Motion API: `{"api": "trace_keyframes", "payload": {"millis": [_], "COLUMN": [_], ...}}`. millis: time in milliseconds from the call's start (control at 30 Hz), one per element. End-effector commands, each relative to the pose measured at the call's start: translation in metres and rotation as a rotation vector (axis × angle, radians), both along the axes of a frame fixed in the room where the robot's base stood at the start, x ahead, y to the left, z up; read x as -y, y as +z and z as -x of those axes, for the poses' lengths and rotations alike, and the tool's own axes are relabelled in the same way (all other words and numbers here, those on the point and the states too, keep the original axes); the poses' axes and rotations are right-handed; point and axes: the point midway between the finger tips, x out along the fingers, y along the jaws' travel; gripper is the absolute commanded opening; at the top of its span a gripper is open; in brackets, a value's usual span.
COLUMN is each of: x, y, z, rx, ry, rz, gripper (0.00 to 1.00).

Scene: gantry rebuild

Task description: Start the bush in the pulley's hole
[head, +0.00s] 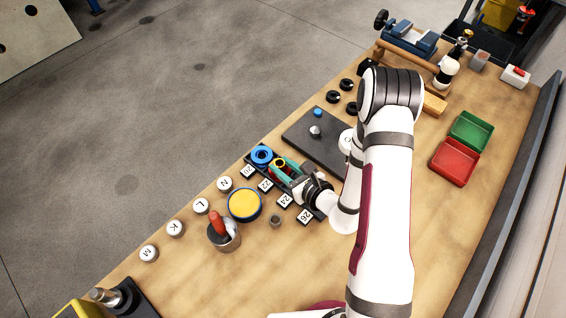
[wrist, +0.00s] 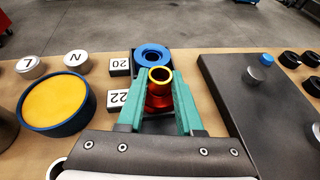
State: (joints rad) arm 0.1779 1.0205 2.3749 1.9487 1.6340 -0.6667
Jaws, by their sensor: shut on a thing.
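My gripper (wrist: 160,78) has two teal fingers shut on a brass-coloured bush (wrist: 159,74), whose open round rim shows between the fingertips. In the head view the bush (head: 280,162) stands out as a yellow ring at the finger ends. A shiny red pulley (wrist: 157,103) shows directly below the bush, between the fingers, by the label 22. The fingers hide much of it, and I cannot tell whether the bush's lower end is in its hole. A blue pulley (wrist: 151,54) with a centre hole lies just beyond, by the label 20; the head view shows it too (head: 261,155).
The black rack has number tags beside it, such as 24 (head: 285,200). A yellow-topped blue tub (head: 244,204) stands close by on the left. A dark plate (wrist: 245,100) with small knobs lies to the right. Red (head: 456,161) and green (head: 471,132) trays sit farther right.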

Motion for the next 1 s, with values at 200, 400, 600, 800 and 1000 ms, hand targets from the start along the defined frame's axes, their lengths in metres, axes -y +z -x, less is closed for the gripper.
{"api": "trace_keyframes", "payload": {"millis": [200, 400, 600, 800, 1000], "x": [0.0001, 0.0001, 0.0001, 0.0001, 0.0030], "y": [-0.0043, -0.0049, -0.0050, -0.0048, -0.0034], "z": [-0.0001, -0.0001, 0.0000, 0.0000, 0.0033], "rx": [0.000, 0.000, 0.000, 0.000, -0.001], "ry": [-0.001, -0.001, 0.000, 0.000, -0.003], "rz": [0.000, 0.000, 0.000, 0.000, 0.000], "gripper": [0.00, 0.00, 0.55, 0.70, 0.70]}}
